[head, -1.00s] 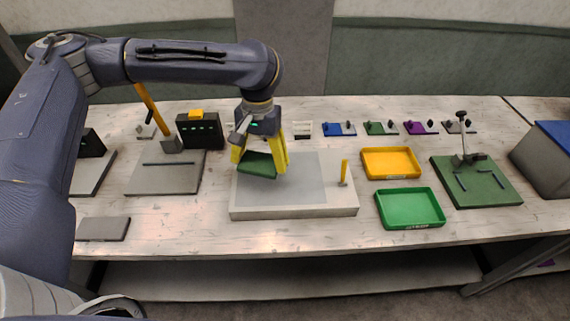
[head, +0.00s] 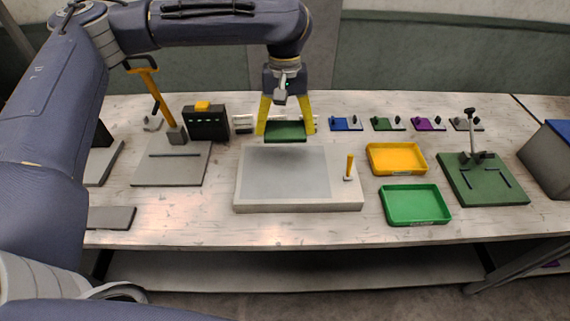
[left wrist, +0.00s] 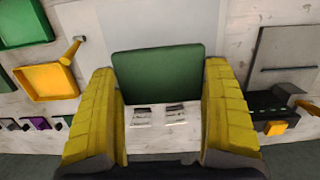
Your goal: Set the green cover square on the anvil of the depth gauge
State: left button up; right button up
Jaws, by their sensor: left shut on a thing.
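The green cover (head: 285,132) is a flat dark green plate held between the yellow fingers of my left gripper (head: 286,126), which is shut on it. In the head view they are beyond the back edge of the pale slab; the cover's height is hard to tell. In the left wrist view the cover (left wrist: 158,75) spans the gap between both fingers of the gripper (left wrist: 160,85). I cannot tell for sure which fixture is the depth gauge; a green base with an upright post and dark corner marks (head: 486,190) stands at the right. My right gripper is not in view.
The pale slab (head: 300,205) has a grey top and a yellow-handled peg (head: 349,165). A yellow tray (head: 397,158) and a green tray (head: 415,205) lie empty to its right. A black box (head: 206,124) and a yellow-levered press (head: 170,165) stand left. Small coloured fixtures line the back.

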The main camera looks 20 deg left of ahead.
aim_at(285, 170)
pick_arm(q)
notch_tip(285, 170, down, 14)
jog(key=shift+r, duration=0.15)
dwell(0.6)
jog(key=o, duration=1.1)
jog(key=shift+w+a+r, duration=0.1)
jog(key=shift+w+r, duration=0.15)
jog(key=shift+r, duration=1.75)
jog(key=shift+w+a+r, duration=0.1)
jog(key=shift+w+r, duration=0.1)
jog(key=shift+r, duration=1.8)
jog(key=shift+w+a+r, duration=0.1)
jog(key=shift+w+r, duration=0.15)
jog(key=shift+r, duration=1.75)
